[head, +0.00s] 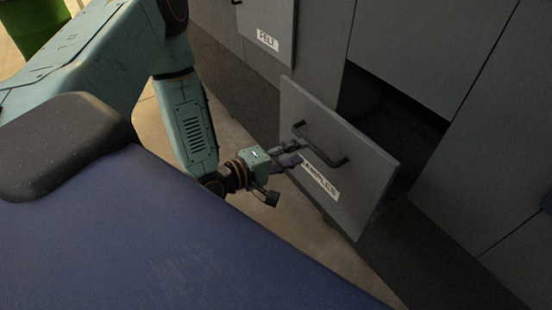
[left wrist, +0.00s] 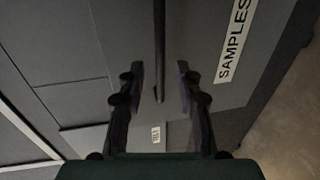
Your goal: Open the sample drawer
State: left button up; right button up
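The sample drawer (head: 340,165) is a grey front with a white label reading SAMPLES (head: 320,177), and it stands pulled out from the cabinet with a dark gap behind it. A dark bar handle (head: 322,150) crosses its front. My left gripper (head: 298,152) is at the left end of the handle. In the left wrist view, the handle (left wrist: 159,50) runs between the two fingers of my left gripper (left wrist: 160,75), which are apart with space on both sides of it. The label also shows in the left wrist view (left wrist: 233,40). My right gripper is not in view.
Closed grey panels (head: 430,50) stand to the right. Beige floor (head: 265,225) lies in front, and a green bin (head: 32,22) is at the top left.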

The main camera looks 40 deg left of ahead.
pick_arm(q)
jog(key=shift+v, duration=2.65)
jog(key=s+d+f+m+g+y+b, duration=0.2)
jog(key=s+f+m+g+b, duration=0.4)
jog(key=s+f, duration=0.5)
jog(key=s+d+f+m+g+y+b, duration=0.3)
jog(key=s+f+m+g+b, duration=0.4)
jog(key=s+f, duration=0.4)
notch_tip(320, 180, down, 6)
jog(key=shift+s+f+m+g, duration=0.15)
jog(key=shift+s+m+g, duration=0.2)
jog(key=shift+g, duration=0.45)
